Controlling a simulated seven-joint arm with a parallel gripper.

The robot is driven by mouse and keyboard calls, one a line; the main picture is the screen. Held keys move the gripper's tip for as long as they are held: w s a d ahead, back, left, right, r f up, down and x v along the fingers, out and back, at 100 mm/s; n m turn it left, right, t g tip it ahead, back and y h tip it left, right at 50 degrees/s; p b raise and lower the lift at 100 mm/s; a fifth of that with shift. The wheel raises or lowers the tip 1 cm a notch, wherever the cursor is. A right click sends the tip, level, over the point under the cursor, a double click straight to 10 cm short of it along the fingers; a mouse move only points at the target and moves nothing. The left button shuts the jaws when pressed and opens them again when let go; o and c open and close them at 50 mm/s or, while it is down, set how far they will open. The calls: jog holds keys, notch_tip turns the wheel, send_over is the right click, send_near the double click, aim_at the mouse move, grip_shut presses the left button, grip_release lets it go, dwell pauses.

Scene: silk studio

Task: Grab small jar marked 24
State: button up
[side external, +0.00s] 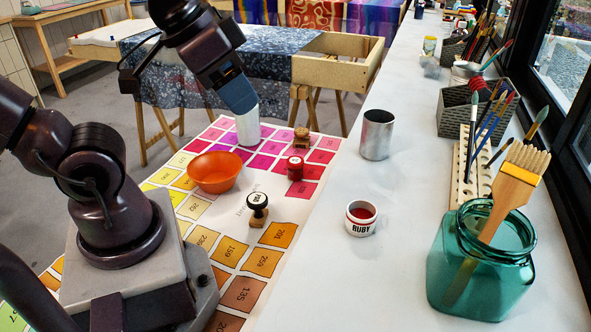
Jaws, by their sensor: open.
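I cannot read the mark 24 on any jar. A small red jar (295,168) with a dark red top stands on the colour chart (290,208). A white jar labelled RUBY (361,219), with red inside, stands on the pale worktop. My gripper (241,104) points down at the upper middle, with blue fingers. A plain white cylinder (248,130) stands on the chart just below the fingertips, its top partly hidden by them. I cannot tell whether they touch it. My gripper is open and holds nothing visible.
An orange bowl (215,172) and a black-handled stamp (257,208) are on the chart. A wooden stamp (301,140) stands behind the red jar. A metal cup (377,135) and a teal brush jar (483,262) stand to the right. The worktop's front middle is clear.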

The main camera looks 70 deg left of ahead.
jog(key=o, duration=0.4)
jog(key=m+y, duration=1.2)
jog(key=m, duration=1)
send_over(296, 171)
jog(key=s+d, duration=0.1)
jog(key=d, duration=0.2)
notch_tip(296, 171, down, 26)
jog(key=shift+g+y, duration=0.3)
jog(key=shift+g, duration=0.1)
jog(key=f, duration=0.6)
jog(key=shift+s+a+f, duration=0.15)
jog(key=shift+a+f, duration=0.1)
jog(key=shift+f, duration=0.15)
jog(key=shift+x, duration=2.35)
